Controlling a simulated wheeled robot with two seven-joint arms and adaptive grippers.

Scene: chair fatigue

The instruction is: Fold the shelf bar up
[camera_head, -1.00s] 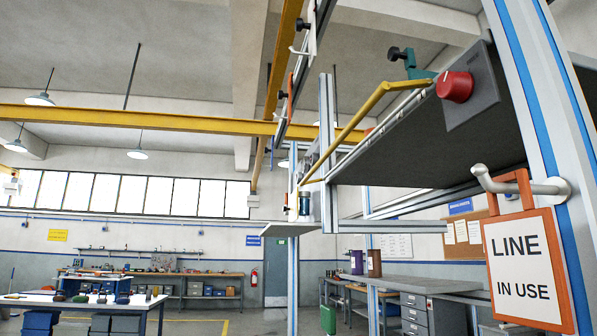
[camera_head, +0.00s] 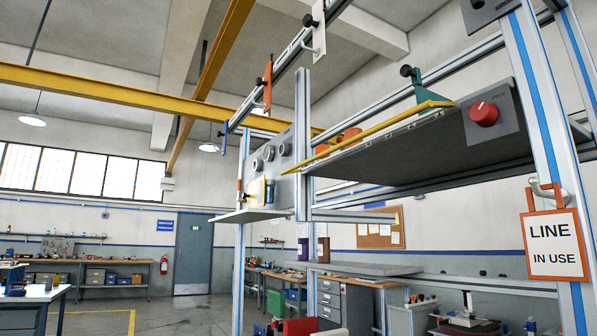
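The yellow shelf bar (camera_head: 372,134) runs along the front edge of a dark grey shelf (camera_head: 400,150) on an aluminium frame. Its right end bends near a teal clamp (camera_head: 430,83) with a black knob. Its left end reaches past the frame's upright post. I see the shelf from below, so its top is mostly hidden. I cannot tell whether the bar is hinged up or down. Neither of my grippers is in view, and nothing touches the bar.
A red knob (camera_head: 483,113) on a grey plate is at the shelf's right end. A "LINE IN USE" sign (camera_head: 553,245) hangs from a hook on the right post (camera_head: 548,130). A lower shelf (camera_head: 370,268) and drawers (camera_head: 342,303) stand below. Floor at left is open.

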